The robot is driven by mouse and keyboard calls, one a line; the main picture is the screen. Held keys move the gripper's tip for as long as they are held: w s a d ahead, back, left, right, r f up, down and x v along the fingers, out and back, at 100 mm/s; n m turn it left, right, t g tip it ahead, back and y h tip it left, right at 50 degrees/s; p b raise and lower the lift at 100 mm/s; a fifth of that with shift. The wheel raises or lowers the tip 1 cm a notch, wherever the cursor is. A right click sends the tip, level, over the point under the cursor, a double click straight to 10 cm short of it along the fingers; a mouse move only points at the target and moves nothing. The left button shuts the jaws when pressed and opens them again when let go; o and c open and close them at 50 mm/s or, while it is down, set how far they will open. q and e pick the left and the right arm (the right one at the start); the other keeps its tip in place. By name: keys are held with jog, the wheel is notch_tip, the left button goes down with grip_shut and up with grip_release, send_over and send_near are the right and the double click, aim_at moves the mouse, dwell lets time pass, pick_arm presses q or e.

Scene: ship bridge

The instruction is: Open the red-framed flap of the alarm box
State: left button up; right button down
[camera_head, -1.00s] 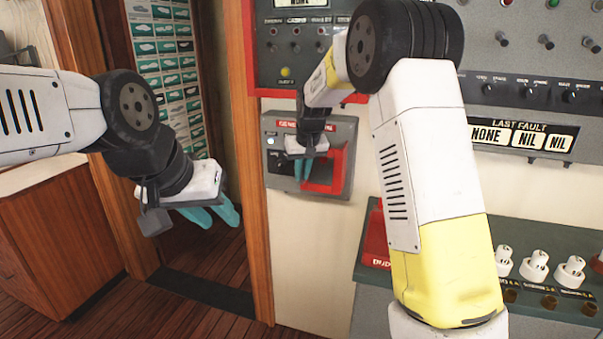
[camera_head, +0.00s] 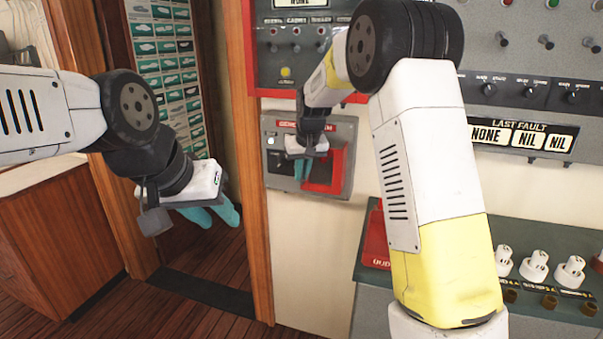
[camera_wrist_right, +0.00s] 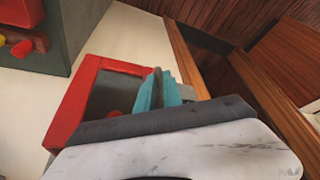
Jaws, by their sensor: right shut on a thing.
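The alarm box (camera_head: 276,181) is a grey box on the cream wall, in the middle of the head view. Its red-framed flap (camera_head: 338,172) shows at the right part of the box, partly hidden behind my right gripper. My right gripper (camera_head: 303,170) is shut on the flap at its left side. In the right wrist view, the red frame (camera_wrist_right: 72,105) surrounds a dark grey panel, and the teal fingertips (camera_wrist_right: 160,88) are close together at its edge. My left gripper (camera_head: 216,217) is open and empty, away from the box in front of the doorway.
A red-edged panel (camera_head: 285,50) hangs just above the box. A wooden door post (camera_head: 256,200) stands close to its left. A grey console (camera_head: 550,240) with white knobs and a red item (camera_head: 375,240) is at the lower right. The wall below the box is clear.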

jog(key=shift+s+a, duration=0.1)
jog(key=shift+s, duration=0.05)
dwell(0.5)
jog(key=s+d+n+g+y, duration=0.2)
jog(key=s+d+n+y, duration=0.1)
jog(key=s+n, duration=0.55)
jog(key=s+d+n+g, duration=0.3)
jog(key=d+n+g, duration=0.1)
jog(key=d+n, duration=0.7)
jog(key=shift+d, duration=0.35)
jog(key=shift+s, duration=0.1)
dwell(0.4)
jog(key=c, duration=1.8)
grip_release()
